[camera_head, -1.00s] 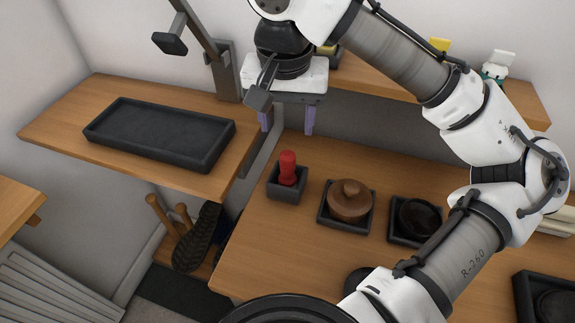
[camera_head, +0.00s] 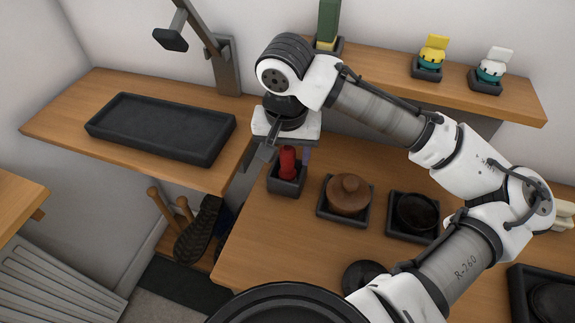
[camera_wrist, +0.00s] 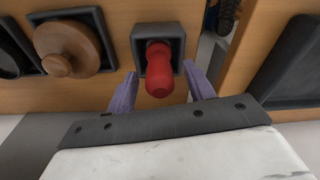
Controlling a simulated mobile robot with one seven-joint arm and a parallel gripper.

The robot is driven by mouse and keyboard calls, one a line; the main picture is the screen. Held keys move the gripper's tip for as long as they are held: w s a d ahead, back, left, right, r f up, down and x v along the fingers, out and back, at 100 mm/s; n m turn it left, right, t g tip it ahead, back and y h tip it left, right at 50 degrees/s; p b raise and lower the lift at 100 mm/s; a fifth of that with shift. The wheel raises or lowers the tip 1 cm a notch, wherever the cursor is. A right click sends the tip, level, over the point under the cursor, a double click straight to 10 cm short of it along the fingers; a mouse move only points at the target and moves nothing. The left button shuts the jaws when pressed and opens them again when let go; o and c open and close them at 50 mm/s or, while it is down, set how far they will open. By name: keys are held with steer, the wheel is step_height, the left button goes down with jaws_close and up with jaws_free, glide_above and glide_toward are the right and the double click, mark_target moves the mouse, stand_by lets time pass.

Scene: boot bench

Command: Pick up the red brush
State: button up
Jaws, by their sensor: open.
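The red brush (camera_head: 288,163) stands upright in a small dark square holder (camera_head: 287,188) on the wooden bench. It also shows in the wrist view (camera_wrist: 160,72), with its rounded red handle end towards the camera. My gripper (camera_head: 290,150) is directly above and around the brush's upper part in the head view. In the wrist view, its two purple fingers (camera_wrist: 160,88) are spread apart, one on each side of the red handle, with a gap on both sides. The gripper is open and empty. The brush's lower end is hidden inside the holder.
A round wooden lidded pot (camera_head: 348,193) and a dark dish (camera_head: 415,211) sit in trays right of the brush. An empty black tray (camera_head: 160,128) lies on the left shelf. The back shelf (camera_head: 460,98) holds small colored items.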

steer(key=c, duration=1)
steer(key=shift+r, duration=0.2)
steer(key=shift+c, duration=0.2)
step_height(320, 180, up, 20)
steer(key=shift+f+b, duration=0.15)
steer(key=shift+b, duration=0.25)
